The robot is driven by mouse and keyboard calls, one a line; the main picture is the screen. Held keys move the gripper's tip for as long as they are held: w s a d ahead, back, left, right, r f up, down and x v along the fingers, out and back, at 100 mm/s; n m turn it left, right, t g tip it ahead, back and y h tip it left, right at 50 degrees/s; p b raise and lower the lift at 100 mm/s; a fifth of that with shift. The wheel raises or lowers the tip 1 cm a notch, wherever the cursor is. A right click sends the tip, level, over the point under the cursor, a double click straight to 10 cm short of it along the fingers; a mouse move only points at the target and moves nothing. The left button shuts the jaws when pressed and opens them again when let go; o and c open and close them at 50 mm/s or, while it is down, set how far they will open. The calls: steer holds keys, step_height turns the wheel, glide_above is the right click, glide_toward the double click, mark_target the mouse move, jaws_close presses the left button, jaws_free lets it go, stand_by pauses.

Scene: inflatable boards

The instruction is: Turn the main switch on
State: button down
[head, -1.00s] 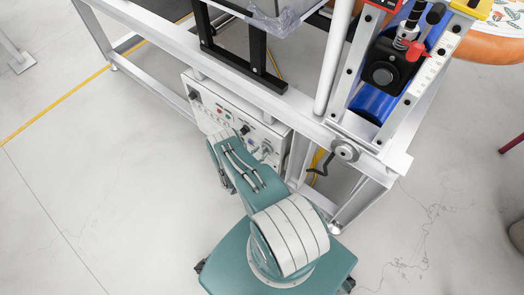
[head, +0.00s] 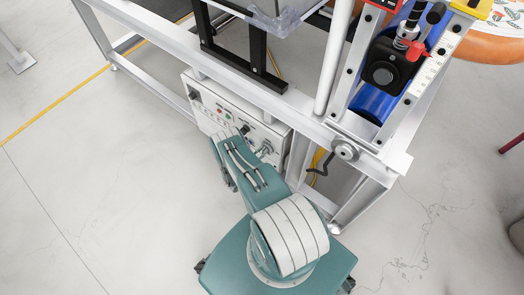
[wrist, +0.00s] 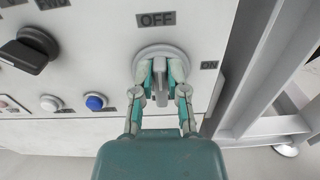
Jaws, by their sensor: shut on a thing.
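The main switch (wrist: 161,88) is a grey rotary knob on a round light base on the white control panel (wrist: 110,60). An OFF label (wrist: 156,19) is above it and an ON label (wrist: 209,65) to its right. Its grip stands about upright in the wrist view, in line with OFF. My gripper (wrist: 160,75) is shut on the switch, with one green finger on each side of the grip. In the head view the panel (head: 208,108) shows on the frame's lower part, and my arm hides part of it.
A black knob (wrist: 28,52), a white button (wrist: 49,103) and a blue button (wrist: 95,102) are left of the switch. A metal frame post (wrist: 250,70) stands close to its right. A hand crank (head: 344,151) sticks out nearby.

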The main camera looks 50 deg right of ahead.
steer(key=m, duration=0.4)
steer(key=s+f+m, duration=0.1)
steer(key=m, duration=0.3)
steer(key=s+m, duration=0.1)
steer(key=m, duration=0.4)
steer(key=shift+d+f, duration=0.1)
steer(key=shift+f, duration=0.05)
steer(key=shift+s+f+m, duration=0.1)
steer(key=shift+f+m, duration=0.15)
steer(key=shift+m, duration=0.9)
steer(key=shift+f+m, duration=0.2)
steer(key=shift+m, duration=0.95)
steer(key=shift+f, duration=0.1)
steer(key=c, duration=0.7)
jaws_free()
steer(key=shift+o, duration=0.2)
